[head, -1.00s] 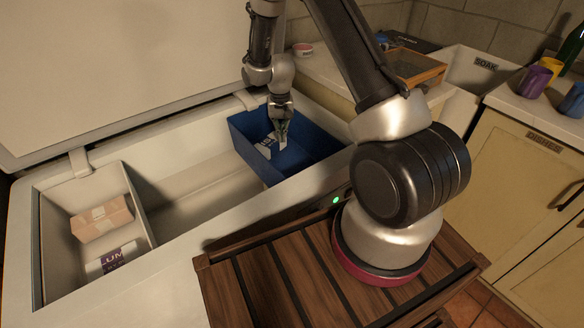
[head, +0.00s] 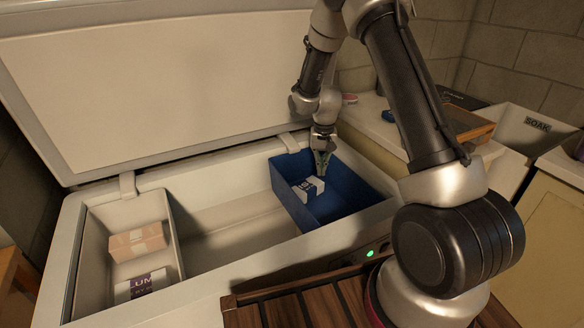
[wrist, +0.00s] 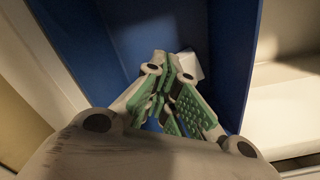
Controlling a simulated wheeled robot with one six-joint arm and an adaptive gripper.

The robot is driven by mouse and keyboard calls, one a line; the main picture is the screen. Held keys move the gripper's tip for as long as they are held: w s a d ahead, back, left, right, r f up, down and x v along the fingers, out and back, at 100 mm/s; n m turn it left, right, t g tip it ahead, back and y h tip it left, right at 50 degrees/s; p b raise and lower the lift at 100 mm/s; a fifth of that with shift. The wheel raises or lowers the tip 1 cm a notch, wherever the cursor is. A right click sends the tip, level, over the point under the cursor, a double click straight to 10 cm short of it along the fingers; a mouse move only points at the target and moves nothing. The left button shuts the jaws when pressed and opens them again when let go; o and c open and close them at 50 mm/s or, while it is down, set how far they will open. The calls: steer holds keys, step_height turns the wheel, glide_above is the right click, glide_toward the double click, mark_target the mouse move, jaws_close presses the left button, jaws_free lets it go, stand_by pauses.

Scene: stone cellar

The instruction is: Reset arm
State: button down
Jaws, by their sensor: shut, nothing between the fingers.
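My gripper (head: 321,166) hangs from my arm over the blue bin (head: 290,200) in the right part of the open chest freezer. Its green-padded fingers are shut with nothing between them; the wrist view shows the fingertips (wrist: 172,72) close together. A small white box with dark print (head: 308,188) lies in the blue bin, just below and left of the fingertips. In the wrist view part of a white box (wrist: 188,66) shows behind the fingertips, mostly hidden by them.
The freezer's lid (head: 170,80) stands open behind. A pale bin (head: 98,232) at the left holds a tan box (head: 136,241) and a white-and-purple printed box (head: 143,286). The freezer's middle is empty. A sink marked SOAK (head: 527,125) and a wooden-framed tray (head: 468,125) are at the right.

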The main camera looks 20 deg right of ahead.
steer(key=s+n+g, duration=0.2)
steer(key=s, duration=0.5)
steer(key=s+d+r+n+t, duration=0.1)
steer(key=s+d+r+t, duration=0.1)
steer(key=s+r, duration=1.1)
steer(key=s+d+r+t, duration=0.2)
steer(key=s+r+t, duration=0.2)
steer(key=s+r, duration=0.9)
steer(key=shift+s+r+n, duration=0.2)
steer(key=shift+r+n, duration=0.2)
steer(key=shift+r, duration=2.55)
